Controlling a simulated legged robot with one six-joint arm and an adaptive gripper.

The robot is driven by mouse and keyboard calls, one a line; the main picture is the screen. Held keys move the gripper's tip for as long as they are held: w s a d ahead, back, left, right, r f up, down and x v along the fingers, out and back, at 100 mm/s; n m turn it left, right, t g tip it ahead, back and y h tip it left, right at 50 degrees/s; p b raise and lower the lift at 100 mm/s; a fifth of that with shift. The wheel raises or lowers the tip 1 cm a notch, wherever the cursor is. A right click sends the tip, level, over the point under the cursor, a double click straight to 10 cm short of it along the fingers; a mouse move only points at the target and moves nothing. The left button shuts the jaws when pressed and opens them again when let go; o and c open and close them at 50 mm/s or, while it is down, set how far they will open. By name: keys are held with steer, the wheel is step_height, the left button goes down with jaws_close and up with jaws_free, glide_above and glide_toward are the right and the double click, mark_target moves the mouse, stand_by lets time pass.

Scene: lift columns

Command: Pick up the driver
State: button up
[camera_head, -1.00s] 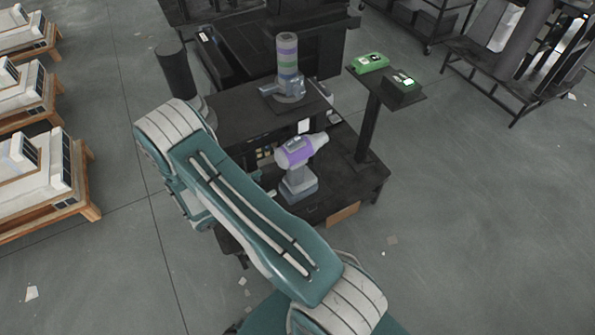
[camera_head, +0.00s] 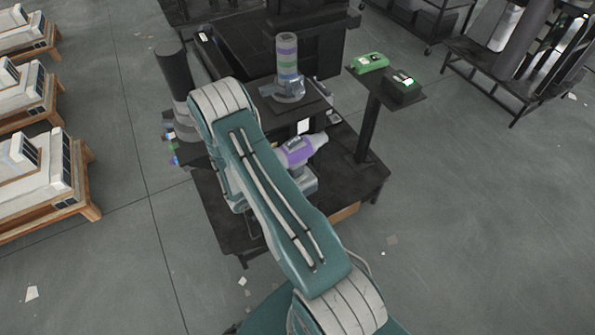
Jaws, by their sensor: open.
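The driver (camera_head: 298,152), purple with a grey nose and a grey base, stands upright on the dark workstation (camera_head: 358,178), its nose pointing right. My teal and white arm covers part of its left side and handle. My arm (camera_head: 275,205) reaches up from the bottom of the picture to just left of the driver. My gripper is hidden behind my own arm, so I cannot tell whether it touches the driver.
A grey tool with a banded cylinder (camera_head: 287,62) stands on the raised shelf behind the driver. A post-mounted plate holds a green device (camera_head: 369,63) and a dark box (camera_head: 402,89). Wooden pallets (camera_head: 62,205) with white units line the left.

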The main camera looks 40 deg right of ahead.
jaws_close()
steer(key=shift+r, duration=0.1)
steer(key=shift+r, duration=0.1)
